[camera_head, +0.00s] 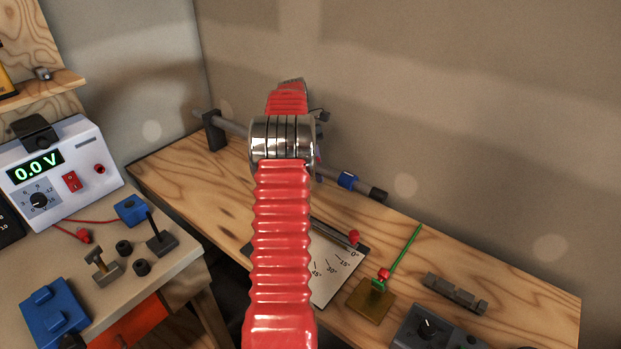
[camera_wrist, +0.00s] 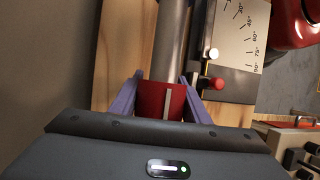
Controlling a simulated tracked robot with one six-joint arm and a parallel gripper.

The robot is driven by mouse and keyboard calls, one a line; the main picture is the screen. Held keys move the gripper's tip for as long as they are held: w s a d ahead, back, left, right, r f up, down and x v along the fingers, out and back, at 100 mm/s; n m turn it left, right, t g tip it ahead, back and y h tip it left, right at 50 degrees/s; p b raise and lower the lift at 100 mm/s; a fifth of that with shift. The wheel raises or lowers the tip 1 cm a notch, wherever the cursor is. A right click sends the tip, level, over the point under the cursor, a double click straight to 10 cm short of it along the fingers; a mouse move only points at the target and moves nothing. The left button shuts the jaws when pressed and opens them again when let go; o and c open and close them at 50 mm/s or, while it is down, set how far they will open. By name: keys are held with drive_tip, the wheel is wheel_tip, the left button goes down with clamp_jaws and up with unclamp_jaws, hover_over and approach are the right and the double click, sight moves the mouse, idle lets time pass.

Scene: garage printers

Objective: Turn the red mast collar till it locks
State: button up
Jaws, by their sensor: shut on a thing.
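The red mast collar (camera_wrist: 151,101) is a short red cylinder with a pale stripe along it, around the grey mast (camera_wrist: 172,45) in the wrist view. My gripper (camera_wrist: 160,88) has its two purple fingers on either side of the collar and is shut on it. In the head view the mast (camera_head: 327,175) lies along the back of the bench, partly behind my red arm. The red collar and most of my gripper are hidden there. How far the collar is turned cannot be told.
A brown board (camera_head: 371,303) with a green rod stands to the right. A voltage supply (camera_head: 60,170) stands on the left table.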

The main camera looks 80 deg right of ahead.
drive_tip(key=shift+w+a, duration=0.15)
drive_tip(key=o, duration=0.7)
drive_tip(key=shift+c, duration=0.2)
drive_tip(key=o, duration=0.4)
drive_tip(key=shift+c, duration=0.2)
drive_tip(key=shift+r, duration=0.1)
drive_tip(key=shift+v, duration=3.6)
